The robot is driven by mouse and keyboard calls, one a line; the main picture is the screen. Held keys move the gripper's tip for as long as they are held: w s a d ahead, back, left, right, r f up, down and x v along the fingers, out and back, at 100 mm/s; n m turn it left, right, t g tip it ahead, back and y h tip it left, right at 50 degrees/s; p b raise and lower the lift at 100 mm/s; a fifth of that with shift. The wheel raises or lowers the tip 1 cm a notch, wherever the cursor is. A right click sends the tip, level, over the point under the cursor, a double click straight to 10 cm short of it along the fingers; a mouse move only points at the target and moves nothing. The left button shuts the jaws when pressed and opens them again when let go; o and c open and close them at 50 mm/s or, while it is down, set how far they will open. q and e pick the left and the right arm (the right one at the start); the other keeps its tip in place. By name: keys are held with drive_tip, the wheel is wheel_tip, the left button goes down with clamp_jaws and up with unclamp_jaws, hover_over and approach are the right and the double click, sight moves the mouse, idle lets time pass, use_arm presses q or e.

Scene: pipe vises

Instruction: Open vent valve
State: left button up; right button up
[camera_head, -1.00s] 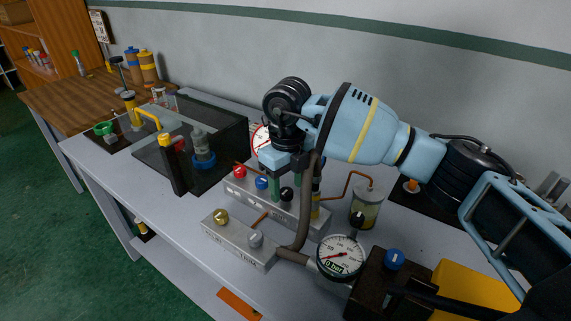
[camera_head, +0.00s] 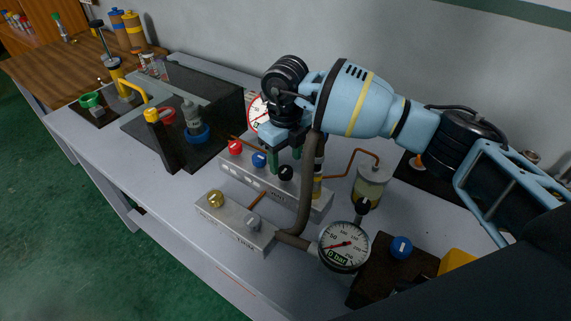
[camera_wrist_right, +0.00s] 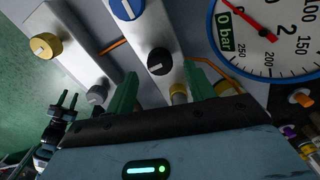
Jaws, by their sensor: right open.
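A grey manifold block (camera_head: 240,176) on the bench carries a red knob (camera_head: 235,147), a blue knob (camera_head: 260,159) and a black knob (camera_head: 286,173) in a row. Its labels are too small to read, so I cannot tell which knob is the vent valve. My right gripper (camera_head: 285,160) is open above the block, its green fingers pointing down around the black knob's position. In the right wrist view, the black knob (camera_wrist_right: 160,61) lies between and just beyond the two green fingertips (camera_wrist_right: 163,80), with nothing visibly held.
A glass reservoir (camera_head: 371,186) is to the right.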

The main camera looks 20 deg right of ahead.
sight(285, 169)
drive_tip(key=shift+f, duration=1.5)
drive_tip(key=c, duration=1)
